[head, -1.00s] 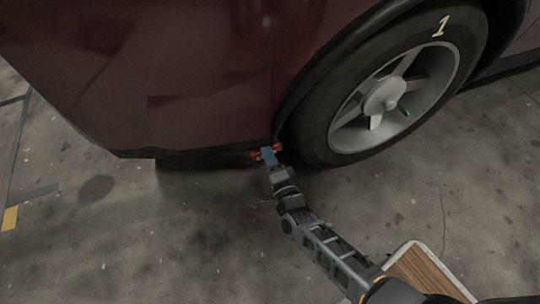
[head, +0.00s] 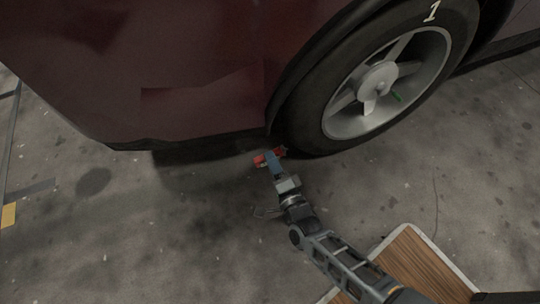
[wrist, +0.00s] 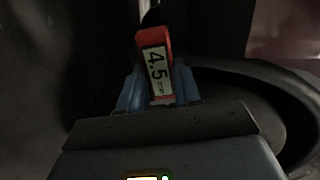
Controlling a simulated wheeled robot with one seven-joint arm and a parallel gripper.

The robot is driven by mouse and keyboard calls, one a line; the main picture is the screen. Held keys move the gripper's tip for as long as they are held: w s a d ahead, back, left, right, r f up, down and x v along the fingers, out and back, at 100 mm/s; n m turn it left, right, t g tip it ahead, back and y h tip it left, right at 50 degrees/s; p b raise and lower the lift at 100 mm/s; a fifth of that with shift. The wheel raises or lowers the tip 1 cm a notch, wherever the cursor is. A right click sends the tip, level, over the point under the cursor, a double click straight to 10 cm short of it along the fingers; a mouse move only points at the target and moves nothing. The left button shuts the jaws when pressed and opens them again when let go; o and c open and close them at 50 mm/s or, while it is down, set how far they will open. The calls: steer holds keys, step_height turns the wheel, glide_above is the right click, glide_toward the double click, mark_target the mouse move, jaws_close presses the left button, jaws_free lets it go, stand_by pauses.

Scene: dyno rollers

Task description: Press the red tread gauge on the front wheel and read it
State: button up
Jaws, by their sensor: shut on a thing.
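The red tread gauge (head: 262,160) is held at the end of my arm, low beside the tyre and just below the body edge. My gripper (head: 274,157) has blue fingers and is shut on it. In the wrist view the gauge (wrist: 153,40) stands up between the blue fingers (wrist: 158,92), its white face reading 4.5, with smaller lettering too small to read. The wheel (head: 385,85), marked 1, has a black tyre and grey spokes. Whether the gauge touches the tread cannot be told.
The dark red car body (head: 180,70) overhangs the gauge. A wooden-topped tray with a pale rim (head: 440,245) shows at the lower right. A small green piece (head: 396,97) sits on the wheel.

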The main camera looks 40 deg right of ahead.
steer(key=v, duration=0.9)
steer(key=shift+s+p, duration=0.25)
steer(key=shift+p, duration=0.15)
steer(key=shift+a, duration=0.15)
stand_by(0.6)
